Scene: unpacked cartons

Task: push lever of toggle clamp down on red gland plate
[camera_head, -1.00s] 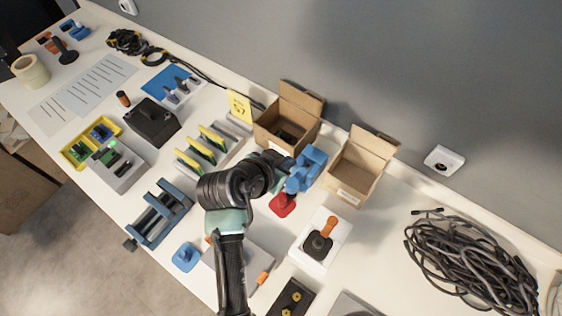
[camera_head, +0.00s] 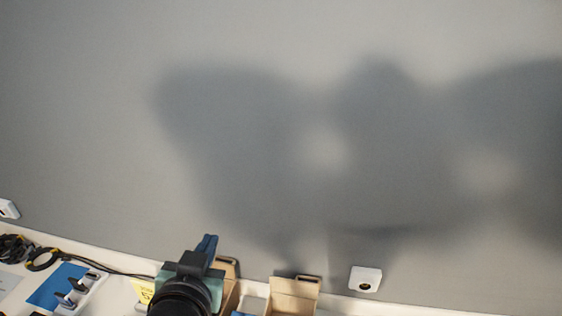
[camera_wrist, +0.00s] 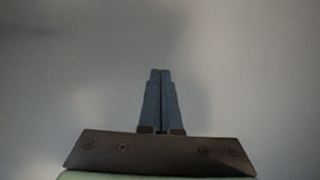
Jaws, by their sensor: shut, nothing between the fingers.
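My gripper (camera_head: 209,240) is raised above the back of the bench in the head view, its blue fingers pointing up in front of the grey wall. In the wrist view the gripper (camera_wrist: 160,75) is shut, fingers together and empty, with only blank wall behind it. The toggle clamp, its lever and the red gland plate show in neither current view; the head view cuts off most of the bench below.
Two open cartons show at the bottom edge, one (camera_head: 230,270) beside my gripper and one (camera_head: 294,290) to its right. A wall socket (camera_head: 365,279) is further right. The wall above is bare.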

